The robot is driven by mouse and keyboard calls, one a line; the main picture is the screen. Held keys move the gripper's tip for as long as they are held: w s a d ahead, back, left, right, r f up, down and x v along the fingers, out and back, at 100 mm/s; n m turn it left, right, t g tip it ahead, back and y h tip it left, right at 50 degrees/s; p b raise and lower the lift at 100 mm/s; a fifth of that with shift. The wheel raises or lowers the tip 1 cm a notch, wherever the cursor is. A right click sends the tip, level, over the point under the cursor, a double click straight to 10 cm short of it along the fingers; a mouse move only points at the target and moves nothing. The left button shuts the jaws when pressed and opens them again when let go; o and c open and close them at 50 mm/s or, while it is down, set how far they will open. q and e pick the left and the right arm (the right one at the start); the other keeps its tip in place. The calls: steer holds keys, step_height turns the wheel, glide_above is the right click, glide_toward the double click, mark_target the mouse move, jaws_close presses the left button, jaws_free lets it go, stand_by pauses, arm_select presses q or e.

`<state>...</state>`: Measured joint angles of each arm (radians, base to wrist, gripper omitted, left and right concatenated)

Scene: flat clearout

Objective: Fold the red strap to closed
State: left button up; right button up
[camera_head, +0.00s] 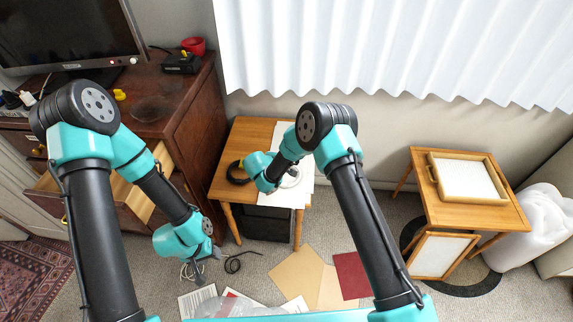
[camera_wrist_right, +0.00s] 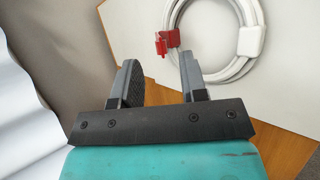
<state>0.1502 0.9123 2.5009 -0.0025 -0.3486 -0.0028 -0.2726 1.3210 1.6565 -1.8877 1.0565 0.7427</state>
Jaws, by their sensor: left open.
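The red strap (camera_wrist_right: 167,41) sits on the left part of a white cable coil (camera_wrist_right: 215,73) in the right wrist view. One end of the strap sticks out to the left of the coil; I cannot tell whether it is fastened. The coil lies on a white sheet on the small wooden table, partly hidden by my right arm in the head view (camera_head: 291,178). My right gripper (camera_wrist_right: 158,62) is open and empty, its fingertips pointing toward the strap without visible contact. My left gripper (camera_head: 197,274) is open, low over the floor at the left.
The small wooden table (camera_head: 228,190) also carries a black coil (camera_head: 238,173). A brown cabinet (camera_head: 199,118) with open drawers stands at the left. Papers and a red folder (camera_head: 351,275) lie on the floor. A second wooden table (camera_head: 440,207) stands at the right.

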steer(key=v, duration=1.1)
steer(key=shift+s, duration=0.1)
